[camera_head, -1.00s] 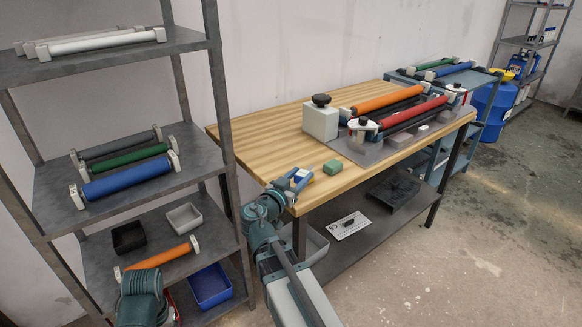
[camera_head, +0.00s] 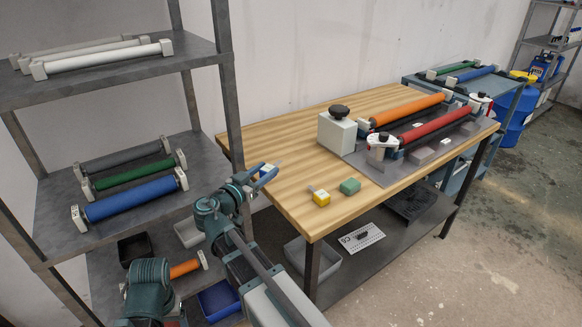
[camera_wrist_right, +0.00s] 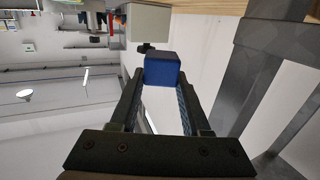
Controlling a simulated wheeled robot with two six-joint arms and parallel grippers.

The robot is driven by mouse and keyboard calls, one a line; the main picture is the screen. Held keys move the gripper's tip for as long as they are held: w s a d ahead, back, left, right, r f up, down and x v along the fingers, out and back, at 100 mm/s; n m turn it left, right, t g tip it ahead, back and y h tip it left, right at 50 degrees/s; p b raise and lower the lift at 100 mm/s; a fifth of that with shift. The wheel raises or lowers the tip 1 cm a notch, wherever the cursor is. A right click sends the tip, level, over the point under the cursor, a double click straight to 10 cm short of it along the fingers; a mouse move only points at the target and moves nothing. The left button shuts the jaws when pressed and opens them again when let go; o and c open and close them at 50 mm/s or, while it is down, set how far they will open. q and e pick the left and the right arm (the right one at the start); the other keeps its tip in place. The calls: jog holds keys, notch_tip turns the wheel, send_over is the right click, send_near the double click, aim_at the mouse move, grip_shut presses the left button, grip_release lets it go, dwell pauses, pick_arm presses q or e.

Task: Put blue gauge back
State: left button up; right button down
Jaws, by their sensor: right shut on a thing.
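My right gripper (camera_head: 264,174) is shut on the blue gauge and holds it in the air near the left end of the wooden table. In the right wrist view the blue gauge (camera_wrist_right: 162,68) is a small blue block between the fingertips of my right gripper (camera_wrist_right: 160,84). My left gripper is not in view; only a part of my left arm shows at the lower left.
A grey shelf (camera_head: 130,150) with coloured rollers stands at the left. A plate processor with an orange roller (camera_head: 407,108) and a red roller (camera_head: 432,124) sits on the table's right half. Bare tabletop lies left of the gauges. Bins rest on the lower shelves.

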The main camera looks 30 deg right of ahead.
jog(key=b, duration=0.5)
send_over(291, 177)
jog(key=v, duration=0.5)
notch_tip(291, 177, down, 5)
jog(key=shift+w+f, duration=0.1)
jog(key=shift+w+d, duration=0.2)
jog(key=shift+d, duration=0.3)
jog(key=shift+f, duration=0.1)
jog(key=d+f+b, duration=0.1)
jog(key=w+d+f+b, duration=0.1)
jog(key=d+f+b, duration=0.1)
jog(key=shift+w+d, duration=0.25)
jog(key=shift+w, duration=0.15)
jog(key=shift+r, duration=0.15)
jog(key=shift+f, duration=0.2)
jog(key=shift+c, duration=1.8)
grip_release()
jog(key=shift+r, duration=0.1)
